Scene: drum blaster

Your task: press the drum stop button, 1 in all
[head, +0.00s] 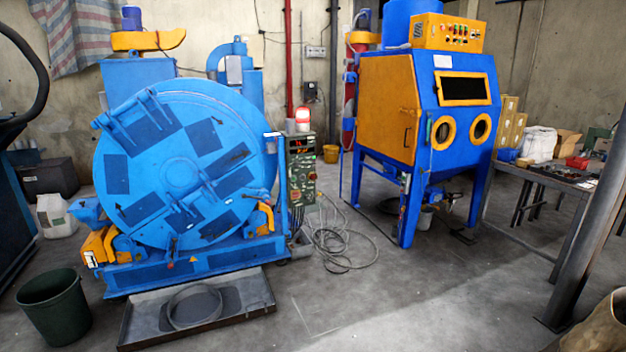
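The drum blaster (180,172) is a large blue machine at the left, with its round door facing me and appearing shut. Its narrow control panel (301,172) stands upright at the machine's right side. The panel has a red lit display at the top and several small buttons and knobs below, too small to tell which one is the stop button. A red and white lamp (302,120) sits on top of the panel. Neither of my grippers shows in the head view.
A metal tray (255,292) lies before the drum, and a dark green bin (55,307) stands at its left. Loose cables (340,240) lie right of the panel. A blue and orange cabinet (390,105) and a workbench (535,178) stand farther right. The centre front floor is clear.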

